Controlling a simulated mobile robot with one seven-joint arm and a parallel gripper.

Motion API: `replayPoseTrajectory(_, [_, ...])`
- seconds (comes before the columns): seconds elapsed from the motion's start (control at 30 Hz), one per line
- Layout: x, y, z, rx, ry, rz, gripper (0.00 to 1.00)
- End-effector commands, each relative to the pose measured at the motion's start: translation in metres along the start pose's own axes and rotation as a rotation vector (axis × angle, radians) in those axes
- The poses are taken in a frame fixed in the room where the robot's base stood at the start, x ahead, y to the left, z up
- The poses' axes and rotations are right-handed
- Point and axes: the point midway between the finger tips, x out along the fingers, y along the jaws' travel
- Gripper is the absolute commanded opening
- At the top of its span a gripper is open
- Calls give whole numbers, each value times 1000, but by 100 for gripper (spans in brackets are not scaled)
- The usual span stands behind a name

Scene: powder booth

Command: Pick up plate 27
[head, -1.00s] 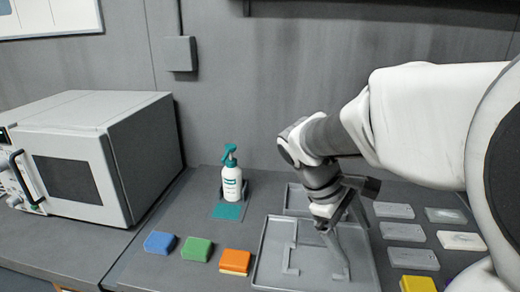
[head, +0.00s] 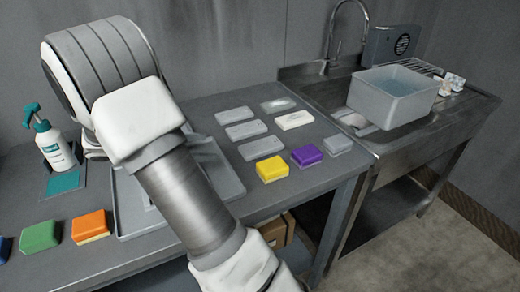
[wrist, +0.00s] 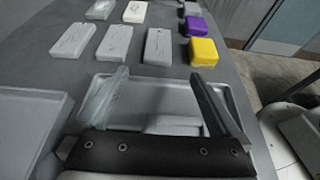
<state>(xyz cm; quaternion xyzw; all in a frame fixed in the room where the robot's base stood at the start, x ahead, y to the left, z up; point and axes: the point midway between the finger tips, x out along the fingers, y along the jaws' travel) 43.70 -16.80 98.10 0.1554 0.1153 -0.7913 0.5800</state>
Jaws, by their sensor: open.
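Several flat plates lie in a group on the bench: three grey plates in one row (head: 232,115) (head: 245,129) (head: 262,147), with a further grey plate (head: 278,104) and an off-white plate (head: 294,120) beside them. In the wrist view they lie beyond my fingers, with faint marks on some tops (wrist: 158,46). I cannot read which one is 27. My gripper (wrist: 159,75) is open and empty above a grey tray (wrist: 150,90), short of the plates. My arm hides the gripper in the head view.
A yellow sponge (head: 271,168), a purple sponge (head: 306,155) and a grey sponge (head: 338,145) line the front edge near the plates. Green (head: 40,236) and orange (head: 90,226) sponges and a spray bottle (head: 52,145) are at left. A sink with a grey tub (head: 392,98) is at right.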

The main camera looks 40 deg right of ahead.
Motion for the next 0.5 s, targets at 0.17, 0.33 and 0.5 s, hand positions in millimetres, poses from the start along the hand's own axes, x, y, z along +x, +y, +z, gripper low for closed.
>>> replayPoseTrajectory(0.17, [42,-1,-2,2,0,-6,100])
replayPoseTrajectory(0.33, [78,-1,-2,3,1,-5,100])
replayPoseTrajectory(0.5, [99,-1,-1,3,2,-3,100])
